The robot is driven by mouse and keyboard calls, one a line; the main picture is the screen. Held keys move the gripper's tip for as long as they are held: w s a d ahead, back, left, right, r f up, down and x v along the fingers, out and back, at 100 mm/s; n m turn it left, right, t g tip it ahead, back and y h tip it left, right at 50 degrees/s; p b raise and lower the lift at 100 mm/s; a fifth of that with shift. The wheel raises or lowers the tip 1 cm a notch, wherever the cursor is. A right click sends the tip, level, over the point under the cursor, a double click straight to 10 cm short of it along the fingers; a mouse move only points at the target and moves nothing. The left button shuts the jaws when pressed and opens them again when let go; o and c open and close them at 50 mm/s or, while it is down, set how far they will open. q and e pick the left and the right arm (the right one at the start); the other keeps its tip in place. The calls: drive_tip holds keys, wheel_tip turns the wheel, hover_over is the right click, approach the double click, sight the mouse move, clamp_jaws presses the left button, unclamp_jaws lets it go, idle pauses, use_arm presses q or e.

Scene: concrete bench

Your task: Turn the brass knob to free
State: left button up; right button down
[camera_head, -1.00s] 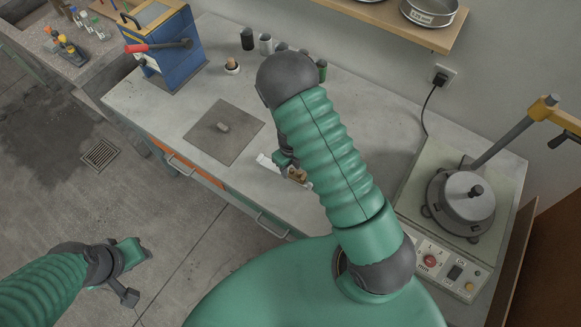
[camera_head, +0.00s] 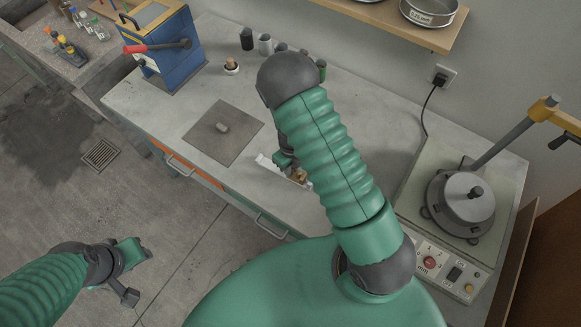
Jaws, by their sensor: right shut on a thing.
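The brass knob (camera_head: 299,175) shows only in part at the left edge of my right arm, on or beside a pale flat strip (camera_head: 266,162) on the bench. My right gripper (camera_head: 294,172) is down at the knob and shut on it; the arm hides most of the fingers and whatever lies behind them.
A grey plate with a small block (camera_head: 222,128) lies left of the knob. A blue press with a red-tipped lever (camera_head: 170,50) stands at the back left. Small containers (camera_head: 265,44) stand by the wall. A machine with a round lidded pot (camera_head: 460,205) stands right.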

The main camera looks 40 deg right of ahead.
drive_tip(key=n, duration=0.6)
drive_tip(key=shift+n, duration=0.4)
idle(1.0)
drive_tip(key=c, duration=1.4)
unclamp_jaws()
drive_tip(key=shift+o, duration=0.2)
wheel_tip(320, 180, up, 17)
drive_tip(key=shift+p, duration=0.4)
drive_tip(key=shift+a+f, duration=0.1)
drive_tip(key=shift+f, duration=0.05)
